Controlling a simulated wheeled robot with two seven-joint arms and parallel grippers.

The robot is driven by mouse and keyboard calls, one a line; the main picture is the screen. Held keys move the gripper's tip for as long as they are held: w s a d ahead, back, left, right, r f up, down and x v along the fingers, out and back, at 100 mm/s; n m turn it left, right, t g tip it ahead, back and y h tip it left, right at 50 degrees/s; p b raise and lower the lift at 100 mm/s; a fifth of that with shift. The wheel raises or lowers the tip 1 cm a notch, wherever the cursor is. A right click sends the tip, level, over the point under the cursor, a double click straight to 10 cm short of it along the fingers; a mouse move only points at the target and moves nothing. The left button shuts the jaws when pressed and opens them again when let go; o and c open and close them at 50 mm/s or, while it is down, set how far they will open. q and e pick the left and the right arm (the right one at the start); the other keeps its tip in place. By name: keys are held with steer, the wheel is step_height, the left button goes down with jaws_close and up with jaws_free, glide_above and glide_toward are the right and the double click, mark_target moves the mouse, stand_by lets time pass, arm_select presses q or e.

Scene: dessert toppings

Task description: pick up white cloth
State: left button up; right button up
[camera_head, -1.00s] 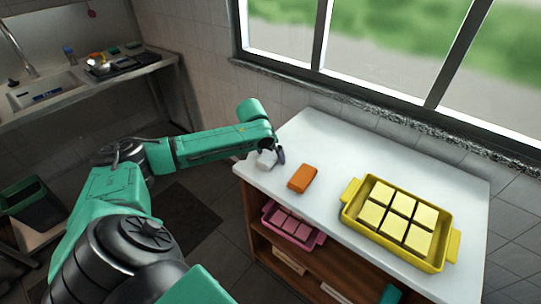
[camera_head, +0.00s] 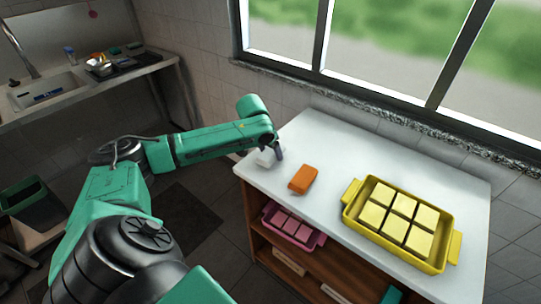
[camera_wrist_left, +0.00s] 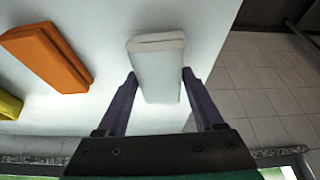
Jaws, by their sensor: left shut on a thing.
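The white cloth (camera_head: 265,158), a folded block, is at the left end of the white counter (camera_head: 330,150), partly hidden by my arm in the head view. In the left wrist view the cloth (camera_wrist_left: 157,62) lies between the two dark fingers of my left gripper (camera_wrist_left: 158,76), which is shut on it. In the head view my left gripper (camera_head: 274,153) is at the counter's left end. I cannot tell if the cloth is clear of the surface. My right gripper is not in view.
An orange folded cloth (camera_head: 303,179) lies just right of the white one. A yellow tray (camera_head: 347,213) with several pale yellow blocks stands further right. A pink tray (camera_head: 310,240) sits on the shelf below. The window wall borders the counter's back.

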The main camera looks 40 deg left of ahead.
mark_target(270, 152)
arm_select(q)
step_height(270, 152, up, 19)
steer(key=shift+f, duration=0.1)
